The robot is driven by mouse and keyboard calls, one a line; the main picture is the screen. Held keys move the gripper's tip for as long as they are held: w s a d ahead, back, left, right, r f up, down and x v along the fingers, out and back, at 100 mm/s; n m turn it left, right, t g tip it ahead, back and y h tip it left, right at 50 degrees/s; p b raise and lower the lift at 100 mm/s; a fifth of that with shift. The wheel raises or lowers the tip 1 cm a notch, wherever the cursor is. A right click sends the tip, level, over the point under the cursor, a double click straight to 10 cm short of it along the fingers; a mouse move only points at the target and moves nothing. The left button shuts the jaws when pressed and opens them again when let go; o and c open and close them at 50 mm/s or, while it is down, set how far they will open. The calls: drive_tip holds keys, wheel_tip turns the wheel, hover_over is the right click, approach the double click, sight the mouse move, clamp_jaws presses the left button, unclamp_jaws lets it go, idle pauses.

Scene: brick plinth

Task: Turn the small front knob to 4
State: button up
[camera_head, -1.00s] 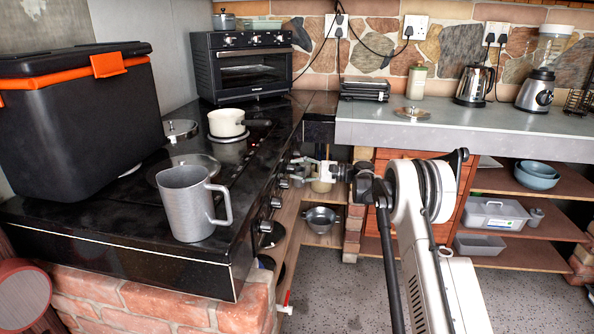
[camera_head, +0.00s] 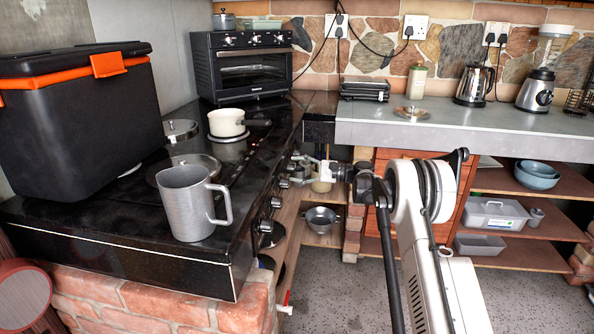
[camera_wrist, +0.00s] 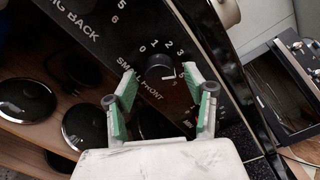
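The small front knob (camera_wrist: 160,68) is a dark round knob on the black stove panel, in the wrist view. The words "SMALL FRONT" are printed beside it, partly covered by my finger. Digits 0, 1, 2 and 3 show around its upper side. A pale mark at its lower right edge points rightward, past the 3; the 4 cannot be made out near my right finger. My gripper (camera_wrist: 158,72) is open, its green-padded fingers on either side of the knob with visible gaps. In the head view my gripper (camera_head: 302,168) is at the row of stove knobs.
A grey metal jug (camera_head: 190,205) stands near the stove's front edge. A white pot (camera_head: 226,122) and a black cooler box (camera_head: 85,120) are also on the stove (camera_head: 115,220). Other knobs (camera_head: 264,226) line the front. A shelf with a pan (camera_head: 321,218) lies below.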

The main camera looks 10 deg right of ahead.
drive_tip(key=shift+d, duration=0.1)
drive_tip(key=v, duration=1.2)
drive_tip(key=s+a+r+n+g+h+p, duration=0.1)
drive_tip(key=s+a+r+n+h+p, duration=0.2)
drive_tip(key=s+a+r, duration=0.55)
drive_tip(key=s+a+r+h+p, duration=0.3)
drive_tip(key=s+a+r+h, duration=0.25)
drive_tip(key=s+r, duration=0.6)
drive_tip(key=s+d+f+n+t+h+p, duration=0.1)
drive_tip(key=s+n+h+p, duration=0.4)
drive_tip(key=s, duration=2.9)
drive_tip(key=d+n+h, duration=0.1)
drive_tip(key=n+h, duration=0.1)
drive_tip(key=h, duration=0.1)
drive_tip(key=shift+f, duration=0.3)
